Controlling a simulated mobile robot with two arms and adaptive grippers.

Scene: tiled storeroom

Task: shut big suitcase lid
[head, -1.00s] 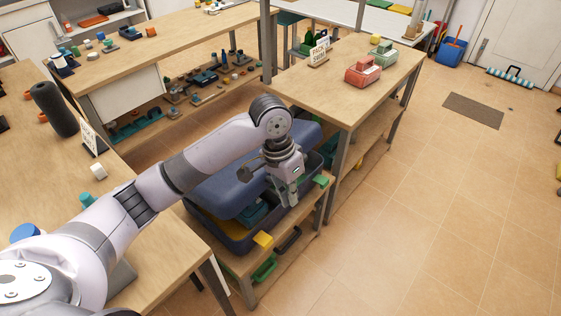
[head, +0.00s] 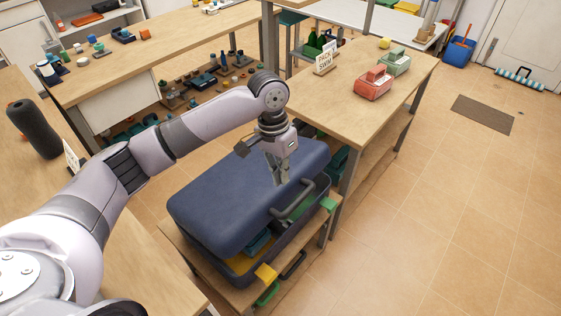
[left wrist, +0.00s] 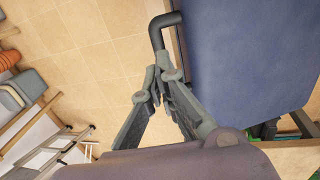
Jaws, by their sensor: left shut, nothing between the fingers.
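The big blue suitcase stands on a low wooden shelf; its lid (head: 225,200) is partly lowered. A gap along the near side shows teal and yellow contents (head: 257,243) above the base. A grey handle (head: 294,203) sits on the lid's front edge; it also shows in the left wrist view (left wrist: 158,28), beside the lid (left wrist: 250,60). My left gripper (head: 281,181) is shut and empty, over the lid near the handle. In the left wrist view its fingertips (left wrist: 158,82) appear beside the lid's edge. Contact with the lid cannot be told. My right gripper is not in view.
A taller wooden table (head: 345,115) with red and green items stands behind right. The tiled floor (head: 430,220) at right is clear.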

